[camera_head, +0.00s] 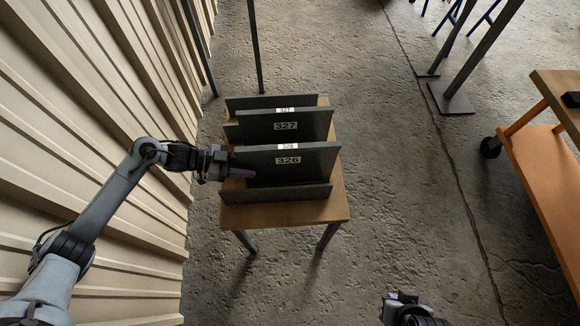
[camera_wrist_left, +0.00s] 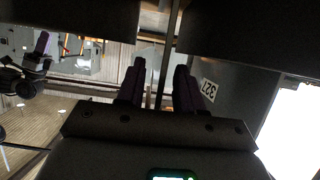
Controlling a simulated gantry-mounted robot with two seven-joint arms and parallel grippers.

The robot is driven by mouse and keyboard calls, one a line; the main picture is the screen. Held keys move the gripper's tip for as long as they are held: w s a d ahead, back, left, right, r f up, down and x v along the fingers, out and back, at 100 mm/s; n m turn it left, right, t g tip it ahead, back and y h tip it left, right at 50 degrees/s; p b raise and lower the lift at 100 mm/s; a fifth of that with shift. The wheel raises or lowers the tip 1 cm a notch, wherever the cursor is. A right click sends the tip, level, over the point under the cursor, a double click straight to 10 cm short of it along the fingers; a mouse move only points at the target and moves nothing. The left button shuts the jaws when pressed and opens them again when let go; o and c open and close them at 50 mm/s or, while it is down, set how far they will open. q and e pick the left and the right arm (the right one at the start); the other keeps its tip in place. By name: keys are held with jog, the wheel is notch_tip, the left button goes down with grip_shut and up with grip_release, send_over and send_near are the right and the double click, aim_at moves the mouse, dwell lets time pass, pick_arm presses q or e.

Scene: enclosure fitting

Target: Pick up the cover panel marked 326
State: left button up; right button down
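The cover panel marked 326 (camera_head: 310,164) is a dark grey plate standing upright in the front part of a rack on a small wooden table (camera_head: 285,213). My left gripper (camera_head: 238,172) is at its left edge, with one purple finger in front of the panel's face; the other finger is hidden. In the left wrist view the two fingers of my left gripper (camera_wrist_left: 160,88) stand apart, with a thin upright edge between them. My right gripper (camera_head: 402,297) is low in the head view, away from the table; its fingers are too small to judge.
A similar panel marked 327 (camera_head: 315,125) stands just behind; its label also shows in the left wrist view (camera_wrist_left: 208,90). A ribbed wall (camera_head: 90,120) runs close along the left. An orange cart (camera_head: 545,185) stands at right. The floor between is clear.

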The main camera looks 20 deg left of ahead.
pick_arm(q)
jog(key=shift+x, duration=1.2)
grip_shut()
dwell(0.5)
jog(key=shift+r, duration=0.1)
